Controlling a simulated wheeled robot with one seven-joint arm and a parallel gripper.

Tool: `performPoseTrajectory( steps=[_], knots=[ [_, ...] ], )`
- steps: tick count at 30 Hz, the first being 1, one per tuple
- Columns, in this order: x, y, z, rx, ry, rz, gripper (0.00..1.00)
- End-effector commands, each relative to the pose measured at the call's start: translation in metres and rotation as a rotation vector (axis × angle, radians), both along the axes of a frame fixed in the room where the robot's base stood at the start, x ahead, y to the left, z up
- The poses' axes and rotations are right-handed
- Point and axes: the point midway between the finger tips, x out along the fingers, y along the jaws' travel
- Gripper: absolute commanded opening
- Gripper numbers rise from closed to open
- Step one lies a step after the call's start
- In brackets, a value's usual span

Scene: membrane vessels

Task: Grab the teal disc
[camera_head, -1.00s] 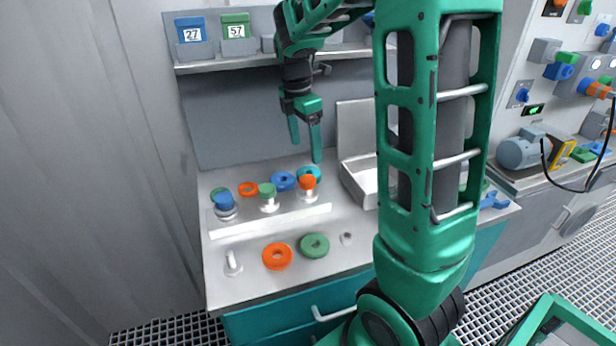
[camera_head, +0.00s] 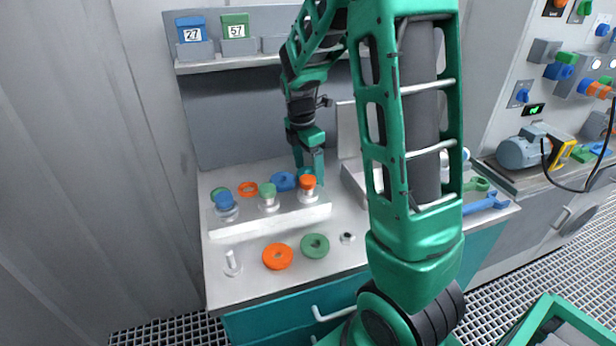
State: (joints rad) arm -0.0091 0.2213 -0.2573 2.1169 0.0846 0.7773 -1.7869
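The teal disc (camera_head: 304,172) is a ring lying at the back of the bench, behind the vessel with the orange cap (camera_head: 308,182). Only a small part of it shows between that cap and my gripper. My gripper (camera_head: 309,170) points down at the disc, with its fingertips low beside or over it. The fingers look apart, about as wide as before. The fingertips are partly hidden behind the orange cap, so contact with the disc cannot be seen.
Vessels with blue (camera_head: 223,200) and green (camera_head: 267,190) caps stand in the white rack (camera_head: 270,222). A blue disc (camera_head: 283,181) lies close left of my gripper. Orange (camera_head: 277,256) and green (camera_head: 314,246) discs lie in front. A pale tray (camera_head: 352,178) stands right.

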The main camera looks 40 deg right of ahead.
Motion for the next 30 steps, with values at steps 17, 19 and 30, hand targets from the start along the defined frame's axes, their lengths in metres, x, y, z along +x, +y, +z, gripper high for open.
performPoseTrajectory(
  steps=[17,19,30],
  knots=[
    [0.0,0.0,0.002,0.0,-0.001,0.0,0.31],
    [-0.001,0.001,0.004,0.0,-0.001,0.001,0.31],
    [-0.003,0.001,0.054,0.0,-0.005,0.001,0.31]
  ],
)
